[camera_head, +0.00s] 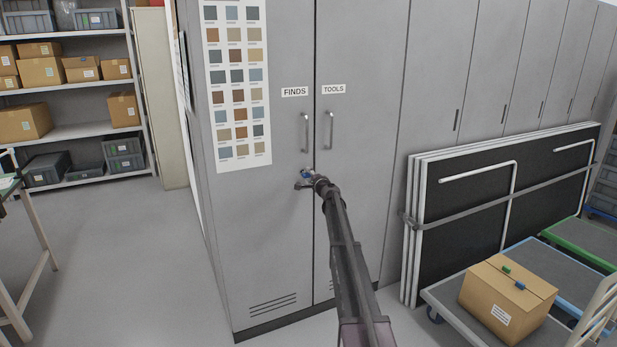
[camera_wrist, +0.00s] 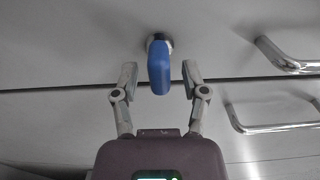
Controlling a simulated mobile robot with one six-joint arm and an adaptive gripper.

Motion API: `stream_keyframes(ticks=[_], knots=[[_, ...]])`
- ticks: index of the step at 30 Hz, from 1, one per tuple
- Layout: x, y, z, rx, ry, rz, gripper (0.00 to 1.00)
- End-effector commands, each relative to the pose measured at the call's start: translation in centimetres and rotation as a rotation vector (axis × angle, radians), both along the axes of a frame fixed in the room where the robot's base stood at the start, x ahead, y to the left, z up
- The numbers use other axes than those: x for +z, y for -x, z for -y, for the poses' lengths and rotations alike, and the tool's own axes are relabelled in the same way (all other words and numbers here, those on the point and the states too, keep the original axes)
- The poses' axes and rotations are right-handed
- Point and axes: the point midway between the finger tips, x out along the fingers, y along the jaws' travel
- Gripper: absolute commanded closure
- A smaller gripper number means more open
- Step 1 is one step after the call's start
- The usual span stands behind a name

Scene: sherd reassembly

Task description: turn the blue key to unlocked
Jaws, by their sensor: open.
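The blue key (camera_wrist: 159,70) sits in a round metal lock on the grey cabinet front, seen close in the wrist view. In the head view the key (camera_head: 308,174) is a small blue spot below the door handles, partly hidden by my gripper. My gripper (camera_wrist: 159,76) is open, with one finger on each side of the key and a visible gap on both sides. In the head view my gripper (camera_head: 305,180) is at the cabinet front. Any lock markings are not visible.
Two metal door handles (camera_head: 305,132) (camera_head: 330,130) are above the key, under FINDS and TOOLS labels. Folded panels (camera_head: 490,200) lean at the right. A cardboard box (camera_head: 508,298) rests on a cart. The floor (camera_head: 120,260) at the left is clear.

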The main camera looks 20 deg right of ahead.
Motion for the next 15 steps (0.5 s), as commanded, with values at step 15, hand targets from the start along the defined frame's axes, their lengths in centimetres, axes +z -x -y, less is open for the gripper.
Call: stream_keyframes(ticks=[15], knots=[[0.0,6.2,0.1,-0.001,0.000,0.000,0.43]])
